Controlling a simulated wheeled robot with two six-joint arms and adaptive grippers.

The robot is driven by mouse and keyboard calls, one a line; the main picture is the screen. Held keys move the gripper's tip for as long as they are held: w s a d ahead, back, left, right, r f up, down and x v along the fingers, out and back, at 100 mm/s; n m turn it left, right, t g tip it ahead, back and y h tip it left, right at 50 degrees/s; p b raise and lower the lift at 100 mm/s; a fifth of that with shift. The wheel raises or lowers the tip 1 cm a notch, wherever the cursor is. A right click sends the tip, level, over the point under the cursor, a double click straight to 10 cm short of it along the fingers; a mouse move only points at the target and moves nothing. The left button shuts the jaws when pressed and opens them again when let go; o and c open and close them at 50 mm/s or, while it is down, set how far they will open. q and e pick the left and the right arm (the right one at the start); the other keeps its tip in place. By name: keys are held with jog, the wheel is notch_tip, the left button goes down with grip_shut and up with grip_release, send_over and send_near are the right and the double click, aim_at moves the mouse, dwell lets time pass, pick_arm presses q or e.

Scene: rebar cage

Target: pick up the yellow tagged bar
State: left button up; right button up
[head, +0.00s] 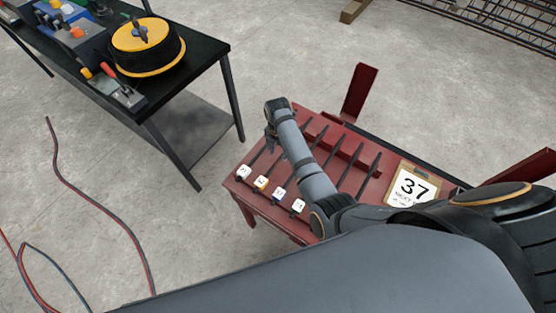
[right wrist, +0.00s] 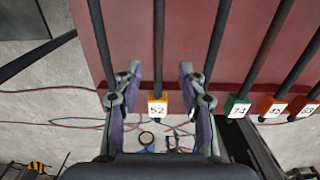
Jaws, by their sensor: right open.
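The yellow tagged bar (right wrist: 158,50) is a dark rod with a yellow tag (right wrist: 157,106) marked 52 at its end. In the right wrist view it runs between the two fingers of my right gripper (right wrist: 159,72), which is open and empty. The fingers appear on either side of the bar, apart from it; their height above it is hard to judge. In the head view my right gripper (head: 272,135) hangs over the far left part of the red rack table (head: 234,184), where the tag colours are too small to tell surely. My left gripper is out of view.
Bars with green (right wrist: 238,107), orange (right wrist: 272,107) and red tags (right wrist: 302,108) lie to the right of the yellow one. A clipboard (head: 412,187) marked 37 lies on the table. A black bench (head: 200,55) holding a reel (head: 147,47) stands left. Cables (head: 92,203) cross the floor.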

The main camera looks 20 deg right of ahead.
aim_at(278, 160)
jog(key=shift+w+f, duration=0.2)
jog(key=shift+f, duration=0.7)
notch_tip(278, 160, down, 3)
jog(key=shift+s+r+p, duration=0.15)
jog(key=shift+p, duration=0.15)
jog(key=shift+f, duration=0.65)
jog(key=c, duration=0.5)
grip_shut()
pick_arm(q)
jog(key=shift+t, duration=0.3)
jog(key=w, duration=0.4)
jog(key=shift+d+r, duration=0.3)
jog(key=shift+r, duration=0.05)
pick_arm(e)
jog(key=shift+r, duration=0.1)
